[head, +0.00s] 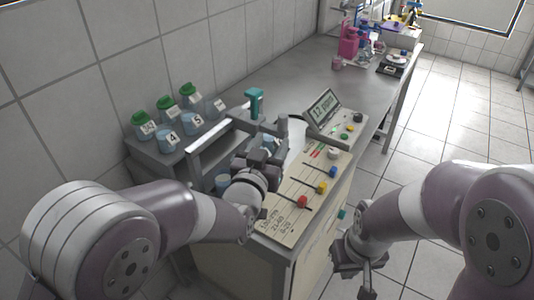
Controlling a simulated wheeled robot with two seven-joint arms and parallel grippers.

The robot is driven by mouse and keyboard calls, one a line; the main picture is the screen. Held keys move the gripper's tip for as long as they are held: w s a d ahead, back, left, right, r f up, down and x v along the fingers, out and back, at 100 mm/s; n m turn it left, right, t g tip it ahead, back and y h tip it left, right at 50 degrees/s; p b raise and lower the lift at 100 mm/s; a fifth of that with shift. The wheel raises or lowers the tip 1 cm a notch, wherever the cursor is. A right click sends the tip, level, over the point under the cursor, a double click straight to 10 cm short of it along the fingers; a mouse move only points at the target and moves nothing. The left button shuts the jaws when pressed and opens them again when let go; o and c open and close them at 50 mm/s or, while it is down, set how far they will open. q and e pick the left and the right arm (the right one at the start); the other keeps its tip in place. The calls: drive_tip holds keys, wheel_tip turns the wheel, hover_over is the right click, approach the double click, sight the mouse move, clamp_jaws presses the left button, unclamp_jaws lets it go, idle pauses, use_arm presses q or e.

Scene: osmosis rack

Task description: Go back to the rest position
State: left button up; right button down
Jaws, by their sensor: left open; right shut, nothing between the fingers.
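My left gripper (268,138) is open over the osmosis rack's console, in front of a teal-handled part (255,103) on the metal rack frame (216,133). I cannot tell whether it touches anything there. My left wrist hides part of the rack and a blue-grey cup (222,182) beside it. My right gripper (370,283) is shut and empty, low over the floor to the right of the console.
The console panel (318,190) carries red, yellow and blue sliders and a tilted display (322,108). Several numbered jars, some green-lidded (141,120), stand at left. Pink bottles (348,45) and a scale (393,66) sit at the far end. The tiled floor (450,120) at right is clear.

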use_arm(q)
drive_tip(key=v, duration=0.2)
drive_tip(key=shift+s+a, duration=0.1)
drive_tip(key=shift+s, duration=0.15)
